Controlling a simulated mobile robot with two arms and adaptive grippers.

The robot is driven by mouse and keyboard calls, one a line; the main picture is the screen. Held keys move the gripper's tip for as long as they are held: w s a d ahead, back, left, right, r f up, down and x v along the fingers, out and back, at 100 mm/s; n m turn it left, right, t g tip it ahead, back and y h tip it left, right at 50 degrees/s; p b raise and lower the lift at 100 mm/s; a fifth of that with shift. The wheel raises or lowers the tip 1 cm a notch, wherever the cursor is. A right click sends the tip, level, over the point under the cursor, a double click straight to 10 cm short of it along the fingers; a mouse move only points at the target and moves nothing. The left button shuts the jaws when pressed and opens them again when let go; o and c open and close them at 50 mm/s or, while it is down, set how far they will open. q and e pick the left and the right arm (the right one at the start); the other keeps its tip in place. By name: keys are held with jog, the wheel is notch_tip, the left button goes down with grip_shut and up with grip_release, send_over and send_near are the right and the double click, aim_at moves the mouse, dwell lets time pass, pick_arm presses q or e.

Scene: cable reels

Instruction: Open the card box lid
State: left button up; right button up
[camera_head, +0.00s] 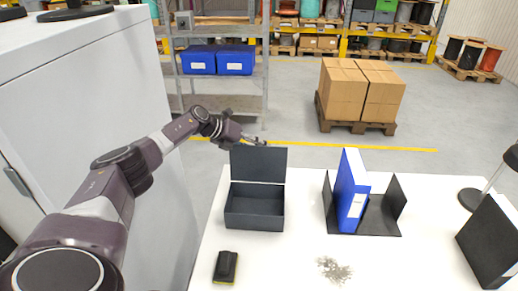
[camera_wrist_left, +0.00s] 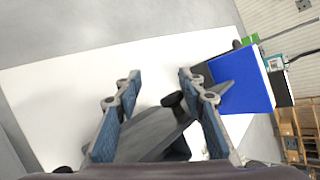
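The dark grey card box (camera_head: 254,211) stands on the white table in the head view. Its lid (camera_head: 258,163) stands roughly upright at the back edge, and the inside of the box shows empty. My left gripper (camera_head: 256,141) is just behind the lid's top edge, partly hidden by it. In the left wrist view, my left gripper (camera_wrist_left: 158,79) has its two blue-padded fingers spread apart. A dark panel (camera_wrist_left: 150,137), probably part of the box, lies beyond and between the fingers; contact cannot be told. My right gripper is not in view.
A blue binder (camera_head: 351,190) stands in a black holder (camera_head: 385,213) right of the box. A black eraser-like block (camera_head: 226,266) lies in front. A black box-like object (camera_head: 490,243) is at the right. The table between box and holder is clear.

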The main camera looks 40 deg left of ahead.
pick_arm(q)
jog(key=v, duration=0.7)
jog(key=shift+s, duration=0.15)
jog(key=shift+r, duration=0.1)
